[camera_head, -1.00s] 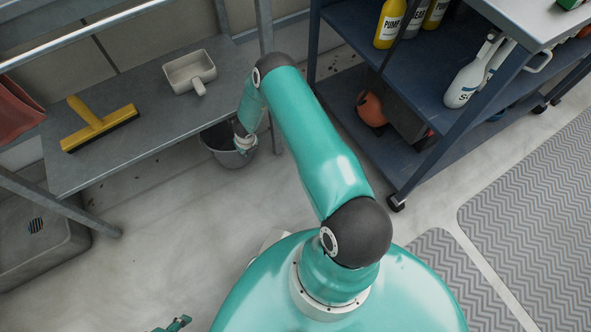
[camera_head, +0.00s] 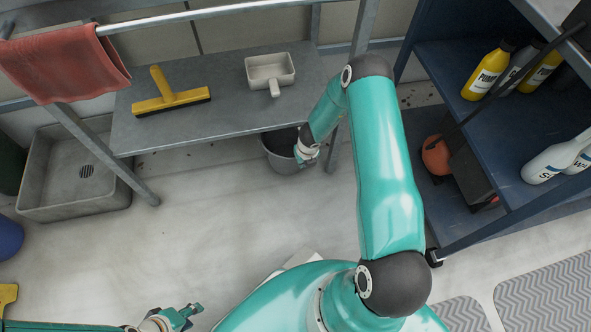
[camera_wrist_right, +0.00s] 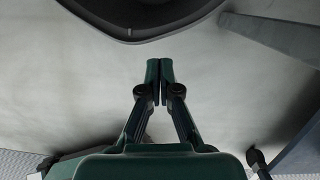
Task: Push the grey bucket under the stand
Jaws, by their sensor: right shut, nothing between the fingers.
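The grey bucket (camera_head: 278,164) stands on the floor at the front edge of the metal stand (camera_head: 215,85), left of its right leg. The shelf edge covers the bucket's far part in the head view. My right arm reaches down in front of the bucket; its gripper (camera_head: 307,155) is at the bucket's near right side, its fingertips hard to make out. In the right wrist view the right gripper (camera_wrist_right: 160,70) is shut and empty, just short of the dark bucket's curved edge (camera_wrist_right: 140,35). My left gripper (camera_head: 190,316) is low over the floor, far from the bucket.
A yellow squeegee (camera_head: 170,101) and a white scoop (camera_head: 270,70) lie on the shelf. A red cloth (camera_head: 65,68) hangs on the rail. A grey basin (camera_head: 60,185) stands left. A blue cart (camera_head: 455,215) stands right. The floor before the stand (camera_head: 210,220) is clear.

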